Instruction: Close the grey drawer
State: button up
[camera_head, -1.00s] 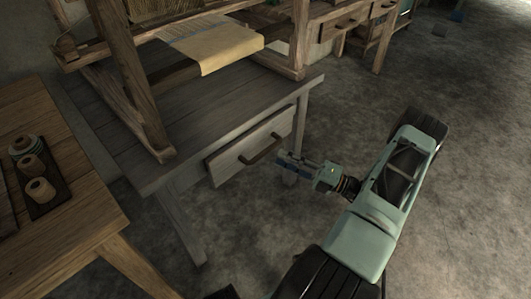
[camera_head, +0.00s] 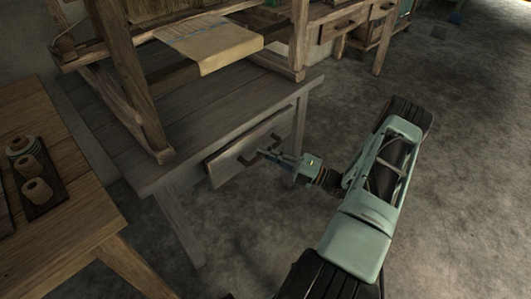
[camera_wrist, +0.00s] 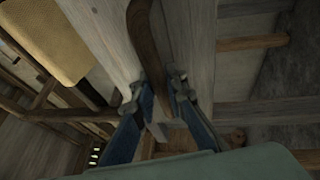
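The grey drawer (camera_head: 226,169) is in the front of the grey wooden table (camera_head: 215,117). Its front appears to stand a little out from the table's edge. A dark bar handle (camera_head: 247,160) runs across it; the handle (camera_wrist: 147,35) also shows in the wrist view. My gripper (camera_head: 272,154) is at the handle, in front of the drawer's right half. In the wrist view my gripper's (camera_wrist: 156,88) two blue fingers are apart, with the handle's near end between them. A gap shows beside the handle, and firm contact cannot be made out.
The wooden loom frame (camera_head: 130,75) stands on the grey table with beige cloth (camera_head: 222,46). A brown table (camera_head: 75,215) at left bears a dark tray (camera_head: 55,196) of spools. Another bench with drawers (camera_head: 342,25) stands behind. Floor at right is open.

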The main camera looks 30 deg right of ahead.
aim_at(255, 146)
grip_shut()
jog(key=w, duration=0.1)
jog(key=w+a, duration=0.1)
jog(key=w, duration=0.2)
jog(key=shift+w+a+f+b, duration=0.1)
jog(key=shift+a+b, duration=0.2)
jog(key=shift+b, duration=0.1)
jog(key=shift+w, duration=0.1)
jog(key=o, duration=0.7)
grip_release()
jog(key=shift+c, duration=0.2)
jog(key=shift+o, duration=0.2)
jog(key=v, duration=1.2)
